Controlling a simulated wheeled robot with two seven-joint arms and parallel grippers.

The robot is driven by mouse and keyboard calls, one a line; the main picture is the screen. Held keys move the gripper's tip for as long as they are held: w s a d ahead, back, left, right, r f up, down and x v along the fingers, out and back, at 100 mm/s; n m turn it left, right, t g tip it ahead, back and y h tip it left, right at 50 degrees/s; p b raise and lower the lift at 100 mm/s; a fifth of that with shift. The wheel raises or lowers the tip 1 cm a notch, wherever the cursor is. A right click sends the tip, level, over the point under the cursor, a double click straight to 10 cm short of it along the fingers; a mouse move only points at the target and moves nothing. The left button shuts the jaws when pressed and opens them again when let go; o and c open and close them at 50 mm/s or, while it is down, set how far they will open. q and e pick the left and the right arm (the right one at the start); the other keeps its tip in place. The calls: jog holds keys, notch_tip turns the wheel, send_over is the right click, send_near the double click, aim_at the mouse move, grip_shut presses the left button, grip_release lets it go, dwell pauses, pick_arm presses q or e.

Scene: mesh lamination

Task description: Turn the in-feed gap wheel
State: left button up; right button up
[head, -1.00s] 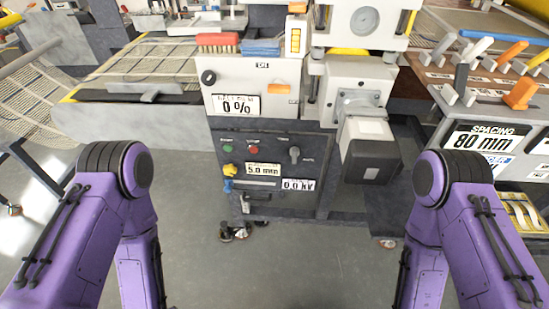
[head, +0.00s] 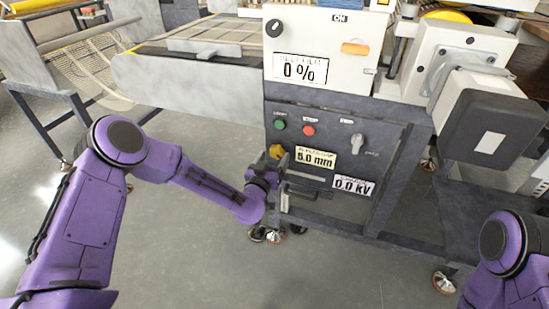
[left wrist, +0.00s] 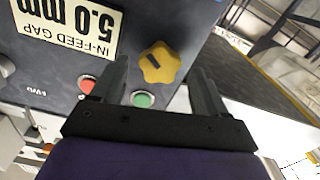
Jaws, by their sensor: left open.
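The in-feed gap wheel is a yellow lobed knob (head: 276,151) on the dark front panel, left of the label reading 5.0 mm (head: 316,157). In the left wrist view the wheel (left wrist: 160,63) shows between and just beyond the fingertips, with a dark mark on its face. My left gripper (head: 272,163) is open and close to the wheel, with a finger on either side of it in the wrist view (left wrist: 161,72). I cannot tell whether a finger touches it. My right gripper is out of view.
A green button (head: 280,125), a red button (head: 308,130) and a grey rotary switch (head: 357,142) sit above the wheel. A 0.0 kV label (head: 353,186) is at lower right. A boxy dark motor housing (head: 490,128) juts out at right. The floor in front is clear.

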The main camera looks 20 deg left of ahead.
pick_arm(q)
jog(key=shift+w, duration=1.05)
jog(key=c, duration=1.1)
jog(key=shift+o, duration=0.2)
jog(key=shift+n, duration=0.3)
